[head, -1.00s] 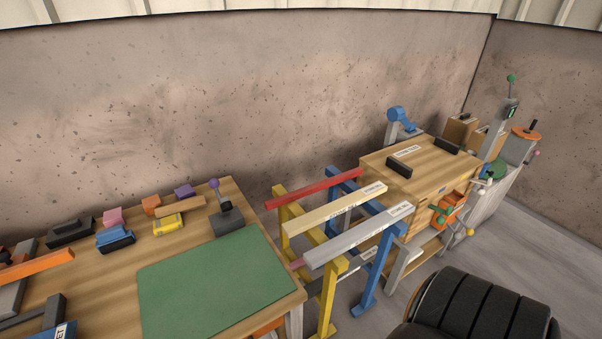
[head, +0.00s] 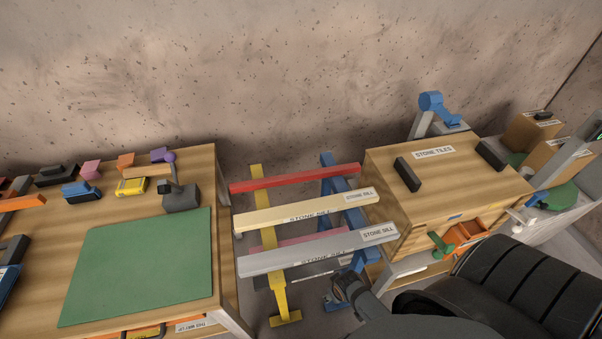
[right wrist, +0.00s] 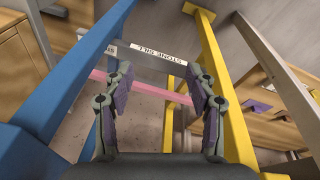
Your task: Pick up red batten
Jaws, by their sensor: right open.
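The red batten (head: 295,179) lies across the yellow trestle (head: 270,235) and the blue trestle (head: 366,235), the farthest of the bars there toward the wall. My right gripper (head: 345,285) is low at the near side of the trestles, close to the grey stone sill and well short of the batten. The right wrist view shows this gripper (right wrist: 158,78) open with nothing between its fingers. The grey sill (right wrist: 155,60) and a pink bar (right wrist: 150,92) show beyond them. I cannot make out the red batten there. My left gripper is out of view.
A cream sill (head: 305,211) and a grey sill (head: 320,250) lie parallel to the batten, nearer to me. A workbench with a green mat (head: 140,265) stands left. A wooden cabinet (head: 450,185) stands right, close to the batten's right end.

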